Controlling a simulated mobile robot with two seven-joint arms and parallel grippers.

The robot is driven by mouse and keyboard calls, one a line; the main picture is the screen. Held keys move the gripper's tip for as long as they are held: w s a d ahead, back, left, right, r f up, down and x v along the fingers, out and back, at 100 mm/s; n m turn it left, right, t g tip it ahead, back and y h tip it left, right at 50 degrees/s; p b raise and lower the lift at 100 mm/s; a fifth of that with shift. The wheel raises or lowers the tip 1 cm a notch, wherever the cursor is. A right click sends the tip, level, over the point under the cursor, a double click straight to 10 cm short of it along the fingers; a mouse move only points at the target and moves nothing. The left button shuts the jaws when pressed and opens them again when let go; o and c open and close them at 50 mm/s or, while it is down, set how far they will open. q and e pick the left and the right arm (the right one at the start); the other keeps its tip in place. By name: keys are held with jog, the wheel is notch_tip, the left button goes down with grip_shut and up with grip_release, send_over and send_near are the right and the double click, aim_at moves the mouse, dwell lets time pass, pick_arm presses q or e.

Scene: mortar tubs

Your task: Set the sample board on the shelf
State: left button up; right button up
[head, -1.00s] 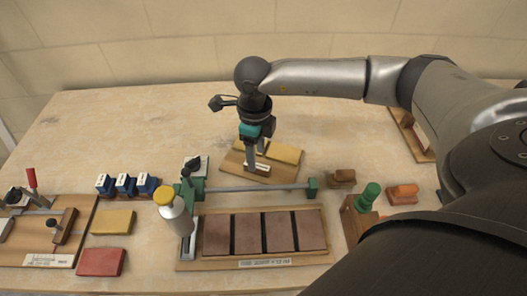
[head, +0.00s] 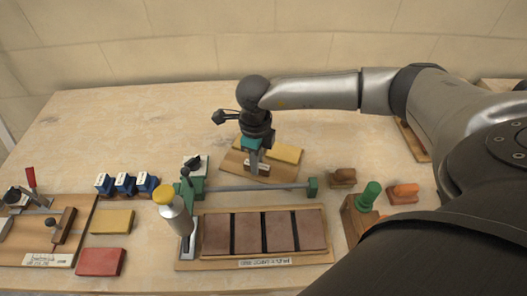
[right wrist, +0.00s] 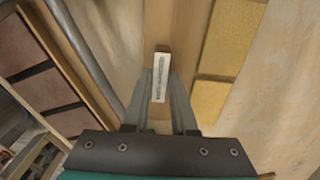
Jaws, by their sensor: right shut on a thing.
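A light wooden board (head: 236,164) with yellow pieces (head: 285,152) along its back lies at the table's middle; it looks like the sample board. In the right wrist view the board's wooden strip (right wrist: 176,22) runs up the picture beside two yellow pieces (right wrist: 212,103). My right gripper (head: 254,170) points down over the board. Its fingers (right wrist: 159,100) are shut on a small raised wooden part with a white label (right wrist: 159,78). The fingers hide part of it. The board seems to rest on the table. My left gripper is out of view. I cannot identify the shelf for sure.
In front lies a wooden tray (head: 325,243) with several brown tiles, a green-ended bar (head: 255,188) behind it and a yellow-capped bottle (head: 172,212) at its left. Blue blocks (head: 125,184) stand left. A green-knobbed tool (head: 368,196) stands right. The table's back left is clear.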

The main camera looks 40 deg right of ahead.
grip_shut()
jog(key=shift+r, duration=0.15)
dwell(0.9)
jog(key=shift+w+r, duration=0.1)
jog(key=shift+r, duration=0.45)
notch_tip(320, 180, up, 19)
jog(key=p, duration=0.1)
jog(key=shift+s+f+p, duration=0.15)
jog(key=shift+s+p, duration=0.05)
jog(key=shift+p, duration=0.15)
